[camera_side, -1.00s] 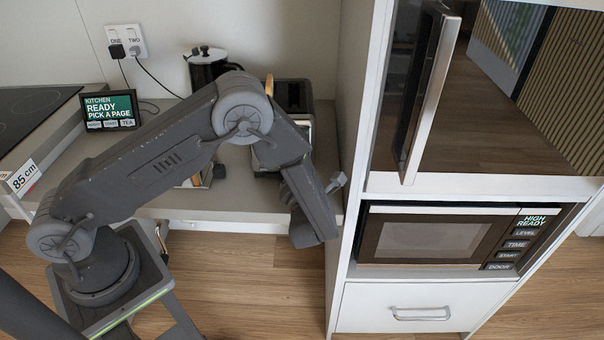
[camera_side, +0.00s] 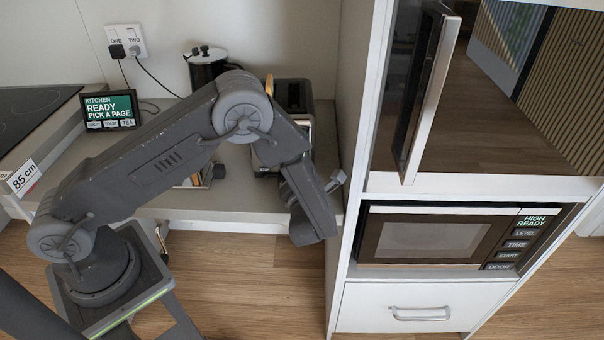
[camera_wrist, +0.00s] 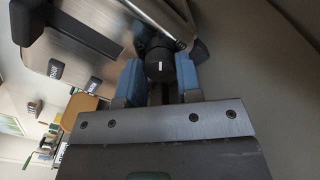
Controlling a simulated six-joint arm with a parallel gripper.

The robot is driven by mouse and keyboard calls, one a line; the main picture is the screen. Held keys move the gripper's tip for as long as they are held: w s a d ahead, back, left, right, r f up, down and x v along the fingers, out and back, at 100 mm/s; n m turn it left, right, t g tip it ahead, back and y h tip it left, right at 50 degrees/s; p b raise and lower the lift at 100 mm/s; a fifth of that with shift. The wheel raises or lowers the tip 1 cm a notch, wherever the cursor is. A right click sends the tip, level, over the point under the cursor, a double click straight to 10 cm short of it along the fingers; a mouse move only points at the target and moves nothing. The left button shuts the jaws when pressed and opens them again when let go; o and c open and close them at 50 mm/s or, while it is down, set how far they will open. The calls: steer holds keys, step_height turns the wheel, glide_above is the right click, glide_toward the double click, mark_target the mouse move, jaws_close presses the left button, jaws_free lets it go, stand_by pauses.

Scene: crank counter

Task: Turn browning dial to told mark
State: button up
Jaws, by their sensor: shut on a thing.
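The browning dial (camera_wrist: 159,63) is a small black knob with a white mark, in the wrist view at top centre. It sits on the metal front of the toaster (camera_wrist: 88,50). My gripper (camera_wrist: 160,78) has its two blue-padded fingers on either side of the dial, shut on it. The white mark faces the wrist camera. In the side view the toaster (camera_side: 293,97) stands on the counter, partly behind my arm. The dial and my fingertips are hidden there by my wrist. Any scale marks around the dial are too small to tell.
The toaster's black lever (camera_wrist: 30,20) and buttons (camera_wrist: 94,83) are left of my fingers in the wrist view. A coffee press (camera_side: 207,68) and a kitchen screen (camera_side: 110,110) stand on the counter (camera_side: 160,205). A tall cabinet with a microwave (camera_side: 430,240) is to the right.

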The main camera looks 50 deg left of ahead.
steer(key=n, duration=1.5)
steer(key=shift+s, duration=0.1)
stand_by(0.3)
stand_by(0.3)
steer(key=o, duration=0.9)
steer(key=shift+o, duration=0.2)
steer(key=v, duration=1.3)
steer(key=shift+s+d, duration=0.25)
steer(key=shift+s, duration=0.05)
